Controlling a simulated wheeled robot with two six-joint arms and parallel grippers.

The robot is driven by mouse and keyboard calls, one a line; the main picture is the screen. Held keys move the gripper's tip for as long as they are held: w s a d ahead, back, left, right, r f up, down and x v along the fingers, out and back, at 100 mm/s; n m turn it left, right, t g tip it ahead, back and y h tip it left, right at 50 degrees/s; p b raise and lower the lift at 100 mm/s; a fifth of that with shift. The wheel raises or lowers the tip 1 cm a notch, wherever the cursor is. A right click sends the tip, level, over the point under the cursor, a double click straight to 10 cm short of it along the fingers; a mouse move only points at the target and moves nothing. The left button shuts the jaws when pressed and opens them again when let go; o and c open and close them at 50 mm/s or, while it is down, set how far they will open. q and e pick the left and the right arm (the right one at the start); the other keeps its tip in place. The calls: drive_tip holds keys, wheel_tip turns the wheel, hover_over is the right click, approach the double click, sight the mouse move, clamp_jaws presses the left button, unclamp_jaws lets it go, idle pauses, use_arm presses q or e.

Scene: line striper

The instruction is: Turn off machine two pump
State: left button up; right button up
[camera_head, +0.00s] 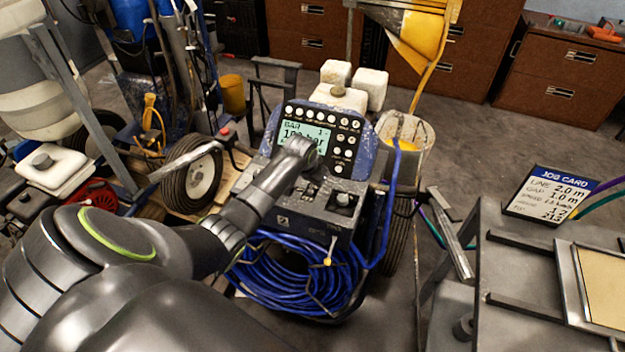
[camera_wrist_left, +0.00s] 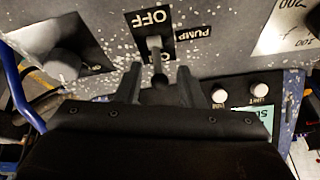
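The machine's control console (camera_head: 330,125) stands in the middle of the head view, with a lit pressure display (camera_head: 303,134) and rows of round buttons. In the left wrist view, the pump switch lever (camera_wrist_left: 155,46) stands out from a speckled panel, between an OFF label (camera_wrist_left: 148,18) and a mostly hidden ON label. A PUMP label (camera_wrist_left: 194,38) is beside it. My left gripper (camera_wrist_left: 159,84) has its fingers apart, one on each side of the lever. I cannot tell whether they touch it or which way it is set. My right gripper is out of view.
A coiled blue hose (camera_head: 290,275) hangs below the console. Another wheeled machine with a white tank (camera_head: 30,85) stands at left. A job card (camera_head: 553,197) and metal bench (camera_head: 515,265) are at right.

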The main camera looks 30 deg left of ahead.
use_arm(q)
drive_tip(key=shift+w+f, duration=0.1)
drive_tip(key=shift+f, duration=0.1)
drive_tip(key=shift+c, duration=0.4)
clamp_jaws()
